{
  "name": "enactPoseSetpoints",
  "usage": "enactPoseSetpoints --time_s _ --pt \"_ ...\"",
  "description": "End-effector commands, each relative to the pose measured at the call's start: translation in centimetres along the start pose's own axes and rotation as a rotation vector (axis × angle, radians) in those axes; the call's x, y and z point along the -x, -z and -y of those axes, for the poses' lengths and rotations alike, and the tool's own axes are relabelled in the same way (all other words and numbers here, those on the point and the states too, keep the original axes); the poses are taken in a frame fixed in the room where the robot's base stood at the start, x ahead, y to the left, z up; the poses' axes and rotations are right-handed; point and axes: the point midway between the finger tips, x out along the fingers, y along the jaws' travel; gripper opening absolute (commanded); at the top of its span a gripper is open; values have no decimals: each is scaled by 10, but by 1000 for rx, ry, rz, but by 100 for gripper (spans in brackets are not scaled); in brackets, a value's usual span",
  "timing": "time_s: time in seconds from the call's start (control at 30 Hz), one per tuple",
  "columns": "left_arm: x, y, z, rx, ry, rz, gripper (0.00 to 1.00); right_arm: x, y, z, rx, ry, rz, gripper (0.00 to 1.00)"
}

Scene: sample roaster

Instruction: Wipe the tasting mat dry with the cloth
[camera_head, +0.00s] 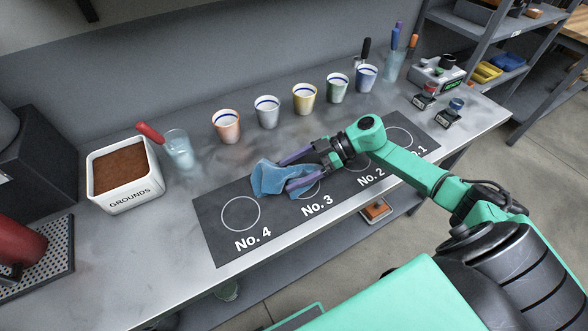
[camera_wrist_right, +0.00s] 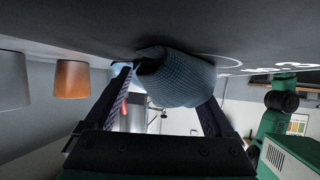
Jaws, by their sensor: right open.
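The dark tasting mat (camera_head: 217,238) lies along the front of the steel counter, with printed circles and the labels No. 4, No. 3, No. 2 and No. 1. The blue cloth (camera_head: 268,178) lies crumpled on the mat near the No. 3 and No. 4 circles. My right gripper (camera_head: 283,174) is open at the cloth, with its purple fingers apart and the cloth at their tips. In the right wrist view the cloth (camera_wrist_right: 180,78) bulges between the two fingers, close against the mat. No wet patch on the mat can be made out. My left gripper is not in view.
A white grounds bin (camera_head: 125,192) and a glass of water (camera_head: 179,148) with a red-handled tool stand at left. Several cups, including an orange one (camera_head: 226,127), line up behind the mat. A glass with pens (camera_head: 394,66) and a scale (camera_head: 437,72) stand at far right.

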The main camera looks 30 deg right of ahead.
Motion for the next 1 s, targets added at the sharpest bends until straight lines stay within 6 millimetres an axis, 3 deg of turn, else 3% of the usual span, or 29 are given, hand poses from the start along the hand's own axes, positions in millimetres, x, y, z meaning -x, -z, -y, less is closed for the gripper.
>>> enactPoseSetpoints --time_s 0.03,0.3,0.4,0.8,1.0 --pt "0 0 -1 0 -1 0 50 0 0 0 0 0 0 74" --pt "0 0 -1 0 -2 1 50 0 0 0 -1 1 0 17" --pt "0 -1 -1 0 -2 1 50 0 0 0 -1 1 0 0" --pt "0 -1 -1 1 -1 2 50 -1 0 1 -1 2 -1 0" --pt "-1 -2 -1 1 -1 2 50 -6 11 3 1 7 -7 0"
